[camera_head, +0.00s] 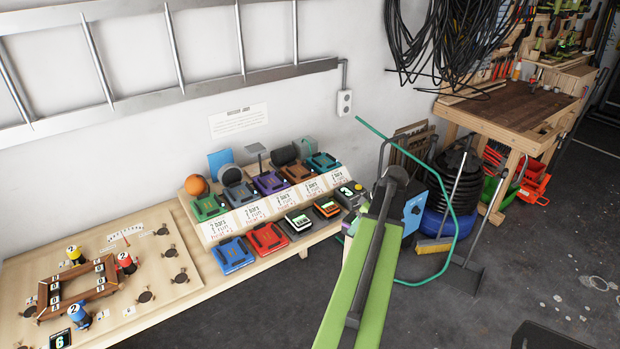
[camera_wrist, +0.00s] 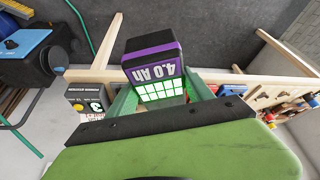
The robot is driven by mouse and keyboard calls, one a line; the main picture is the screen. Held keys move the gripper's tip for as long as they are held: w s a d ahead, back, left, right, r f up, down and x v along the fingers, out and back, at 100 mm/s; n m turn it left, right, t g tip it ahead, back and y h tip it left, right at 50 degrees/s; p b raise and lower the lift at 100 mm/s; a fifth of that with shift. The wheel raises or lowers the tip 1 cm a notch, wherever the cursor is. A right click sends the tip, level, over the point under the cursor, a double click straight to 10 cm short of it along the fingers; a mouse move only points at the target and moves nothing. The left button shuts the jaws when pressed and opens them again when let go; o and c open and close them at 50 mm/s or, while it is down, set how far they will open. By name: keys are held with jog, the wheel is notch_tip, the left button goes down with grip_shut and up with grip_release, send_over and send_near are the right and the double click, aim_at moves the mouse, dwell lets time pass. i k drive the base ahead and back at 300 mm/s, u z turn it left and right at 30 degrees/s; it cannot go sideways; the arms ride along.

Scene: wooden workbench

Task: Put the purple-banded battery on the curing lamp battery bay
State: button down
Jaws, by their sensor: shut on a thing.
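The purple-banded battery (camera_wrist: 153,62) is in the wrist view, dark on top with a purple band, a "4.0 Ah" label and a lit green bar display. My gripper (camera_wrist: 161,93) is shut on it, with one green finger at each side. In the head view my green arm hides most of the gripper and battery near the right end of the workbench. Several coloured battery bays stand on the raised step, including a purple one (camera_head: 270,183) with a flat panel on a stand behind it. I cannot tell which is the curing lamp's bay.
Blue (camera_head: 232,254) and red (camera_head: 267,238) bays lie on the lower step, beside batteries with lit displays (camera_head: 298,221). A wooden frame with numbered pieces (camera_head: 78,286) occupies the left bench.

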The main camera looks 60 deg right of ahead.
aim_at(271, 181)
jog(key=z, duration=0.05)
jog(key=i, duration=1)
jog(key=z, duration=0.05)
